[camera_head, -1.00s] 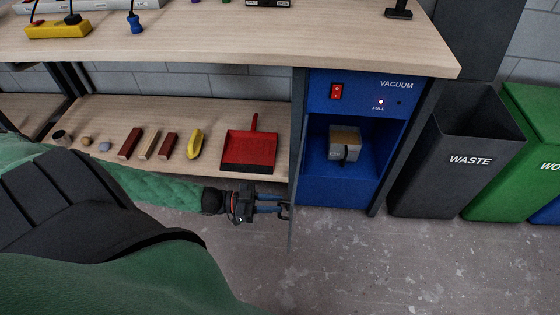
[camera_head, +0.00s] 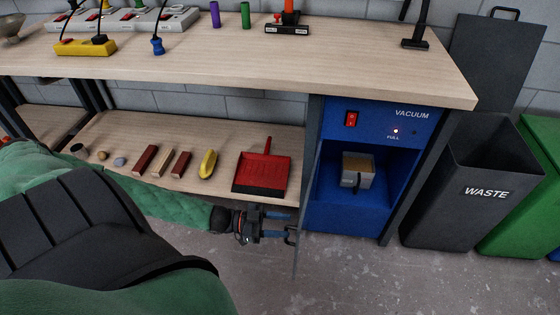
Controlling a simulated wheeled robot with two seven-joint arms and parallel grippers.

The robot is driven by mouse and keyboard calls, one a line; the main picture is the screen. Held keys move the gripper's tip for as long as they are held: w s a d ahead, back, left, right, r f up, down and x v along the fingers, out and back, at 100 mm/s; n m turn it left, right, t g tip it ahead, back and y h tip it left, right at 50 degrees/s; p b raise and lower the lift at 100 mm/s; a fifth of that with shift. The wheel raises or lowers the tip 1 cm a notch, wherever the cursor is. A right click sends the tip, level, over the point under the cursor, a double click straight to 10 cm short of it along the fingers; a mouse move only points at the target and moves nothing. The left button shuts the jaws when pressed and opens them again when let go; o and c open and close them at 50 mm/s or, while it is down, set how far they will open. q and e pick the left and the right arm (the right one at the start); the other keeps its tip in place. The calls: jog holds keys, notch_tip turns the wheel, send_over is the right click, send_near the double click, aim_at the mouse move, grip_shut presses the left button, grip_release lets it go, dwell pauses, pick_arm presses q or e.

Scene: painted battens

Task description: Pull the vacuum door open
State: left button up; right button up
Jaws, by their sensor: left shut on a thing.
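The blue vacuum cabinet (camera_head: 346,215) stands under the right end of the workbench, its compartment open to view with a grey and tan box (camera_head: 357,170) inside. The vacuum door (camera_head: 297,245) is swung out at the cabinet's left edge and shows nearly edge-on as a thin grey panel. My left gripper (camera_head: 288,236) is left of the door, shut on the door handle (camera_head: 292,236); the exact contact is small in the picture. My right gripper is not in view.
The lower shelf (camera_head: 225,185) holds a red dustpan (camera_head: 262,172), a yellow banana-like piece (camera_head: 208,164) and several small blocks. A dark waste bin (camera_head: 470,200) stands right of the cabinet. The bench top (camera_head: 230,60) is above. The floor in front of the cabinet is clear.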

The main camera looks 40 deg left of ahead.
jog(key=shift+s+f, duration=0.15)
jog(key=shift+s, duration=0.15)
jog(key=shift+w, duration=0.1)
